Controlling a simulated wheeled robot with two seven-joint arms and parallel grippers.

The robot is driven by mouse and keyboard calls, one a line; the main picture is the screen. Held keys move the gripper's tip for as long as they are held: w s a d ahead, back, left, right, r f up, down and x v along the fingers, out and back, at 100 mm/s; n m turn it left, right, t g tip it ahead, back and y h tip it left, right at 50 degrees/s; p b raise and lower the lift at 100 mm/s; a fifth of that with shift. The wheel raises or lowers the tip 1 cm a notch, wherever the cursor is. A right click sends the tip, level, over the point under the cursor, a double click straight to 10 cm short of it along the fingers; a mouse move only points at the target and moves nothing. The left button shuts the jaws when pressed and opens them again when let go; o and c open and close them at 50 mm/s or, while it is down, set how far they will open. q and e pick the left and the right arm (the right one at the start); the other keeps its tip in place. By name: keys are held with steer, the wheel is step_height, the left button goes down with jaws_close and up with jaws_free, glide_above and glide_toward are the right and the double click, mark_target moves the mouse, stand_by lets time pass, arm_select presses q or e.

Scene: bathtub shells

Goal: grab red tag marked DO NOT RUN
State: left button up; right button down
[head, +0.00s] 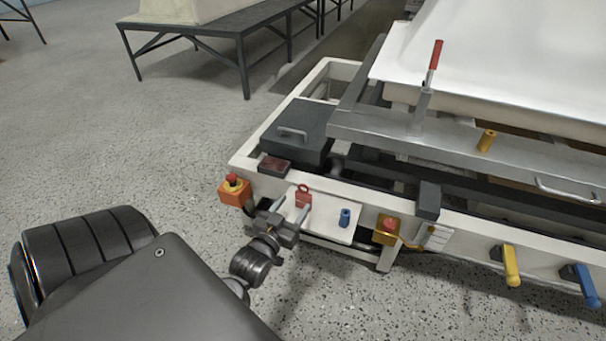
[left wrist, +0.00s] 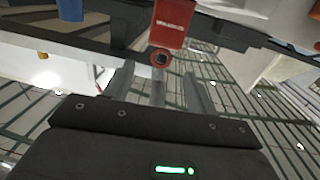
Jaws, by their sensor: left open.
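The red tag (head: 303,199) hangs at the front of the white frame, above a pale panel, with a ring at its top. In the left wrist view the tag (left wrist: 170,25) shows pale, unreadable lettering, and its ring lies just beyond the fingertips, between their lines. My left gripper (head: 291,207) is open and empty, close in front of the tag. Whether a finger touches the tag cannot be told. My right gripper is not in view.
A blue peg (head: 345,217) stands right of the tag. An orange box with a red button (head: 234,190) is on the left, a yellow one (head: 388,229) on the right. A dark box with a handle (head: 297,134) sits behind.

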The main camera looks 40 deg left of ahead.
mark_target(303, 192)
arm_select(q)
steer(key=x, duration=0.4)
steer(key=shift+w+b, duration=0.1)
steer(key=shift+b, duration=0.3)
steer(key=w, duration=0.1)
steer(key=w+a+b, duration=0.1)
steer(key=w+f+b, duration=0.1)
steer(key=shift+w+a, duration=0.15)
steer(key=shift+w, duration=0.25)
steer(key=shift+w+a+r, duration=0.15)
steer(key=shift+w+r, duration=0.05)
steer(key=shift+w, duration=0.35)
steer(key=shift+c, duration=0.5)
steer(key=c, duration=1)
